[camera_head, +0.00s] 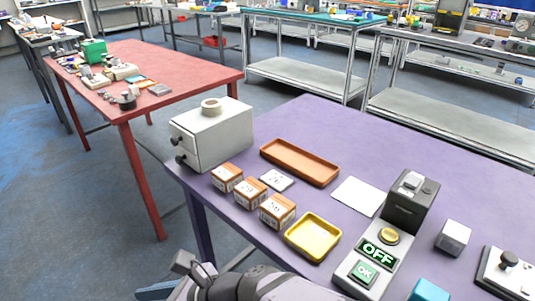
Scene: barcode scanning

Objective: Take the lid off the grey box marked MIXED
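I cannot read the word MIXED on anything. A light grey box (453,237) with a paler top stands on the right of the purple table. At the right edge, a white plate-like thing with a black knob (508,259) is cut off by the frame. A pale grey two-drawer cabinet (222,140) with dark knobs stands at the table's left corner, a tape roll (211,106) on top. I cannot tell which of these is the box the task names. Parts of my arm show at the bottom edge, but I cannot make out my gripper's fingers.
Three orange-and-white cartons (250,191), a small white labelled item (277,180), a brown tray (288,150), a yellow tray (302,248), a white sheet (357,196), a dark grey device (405,212), an OFF/OK panel (348,268) and a blue block (430,291) occupy the purple table. Its back is clear.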

